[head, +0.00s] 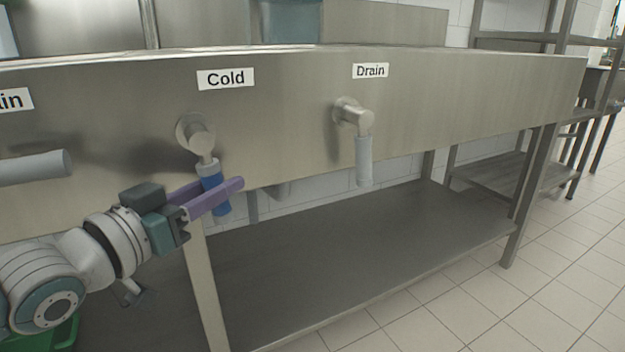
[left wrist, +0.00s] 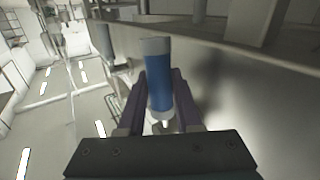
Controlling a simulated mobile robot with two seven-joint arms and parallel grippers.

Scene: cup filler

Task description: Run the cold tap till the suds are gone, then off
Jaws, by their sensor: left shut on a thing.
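The cold tap's lever has a blue grip (head: 215,187) and hangs down from its metal fitting (head: 197,136) under the "Cold" label (head: 225,78) on the sink's front panel. My left gripper (head: 222,193) has its purple fingers on either side of the blue grip and is shut on it. In the left wrist view the blue grip (left wrist: 158,82) stands between the two fingers. The inside of the sink, the water and any suds are hidden from these views. My right gripper is not in view.
Another grey handle (head: 35,168) juts out at the left. A steel lower shelf (head: 330,265) lies below, and a green container (head: 62,335) shows at bottom left.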

